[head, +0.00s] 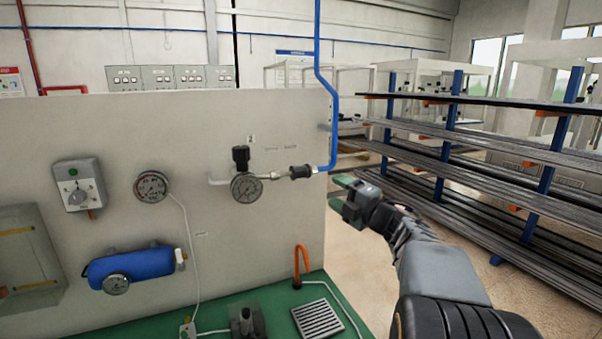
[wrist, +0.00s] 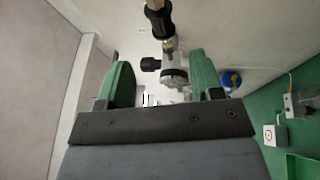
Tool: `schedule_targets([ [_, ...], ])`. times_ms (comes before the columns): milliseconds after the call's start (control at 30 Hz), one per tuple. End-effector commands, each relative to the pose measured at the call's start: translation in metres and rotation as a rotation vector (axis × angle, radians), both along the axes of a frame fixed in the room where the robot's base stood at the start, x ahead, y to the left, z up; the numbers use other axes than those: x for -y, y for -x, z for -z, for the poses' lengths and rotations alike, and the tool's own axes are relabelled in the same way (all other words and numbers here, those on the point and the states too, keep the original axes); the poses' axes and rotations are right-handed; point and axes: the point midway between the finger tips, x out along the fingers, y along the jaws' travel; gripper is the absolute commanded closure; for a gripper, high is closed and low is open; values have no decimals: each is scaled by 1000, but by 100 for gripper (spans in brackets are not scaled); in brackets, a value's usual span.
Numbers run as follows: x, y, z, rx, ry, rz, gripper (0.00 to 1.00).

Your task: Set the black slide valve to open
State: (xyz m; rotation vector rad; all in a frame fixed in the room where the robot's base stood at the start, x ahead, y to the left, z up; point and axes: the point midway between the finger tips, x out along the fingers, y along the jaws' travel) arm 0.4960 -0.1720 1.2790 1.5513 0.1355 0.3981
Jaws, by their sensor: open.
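The black slide valve (head: 300,171) is a short ribbed black sleeve on the metal pipe, between the gauge and the blue hose on the upright panel. It also shows in the wrist view (wrist: 159,22) at the top middle, above the gap between my fingers. My gripper (head: 341,195) is open and empty, with green fingertips. In the head view it is right of the valve and slightly lower, just past the panel's right edge. In the wrist view, both fingers of my gripper (wrist: 160,62) stand apart, and neither touches the valve.
A gauge (head: 246,187) with a black regulator knob (head: 240,154) sits left of the valve. A blue hose (head: 333,130) rises right of it. An orange bent pipe (head: 301,260) stands on the green base below. A rack (head: 445,150) of long bars stands at the right.

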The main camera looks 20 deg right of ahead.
Motion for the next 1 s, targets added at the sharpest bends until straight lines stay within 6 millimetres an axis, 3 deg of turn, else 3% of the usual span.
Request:
schedule_targets([
  [167,-3,-6,-2,12,37,-46,40],
  [700,-40,-93,-18,11,39,-47,40],
  [1000,-50,-118,-22,12,38,-46,40],
])
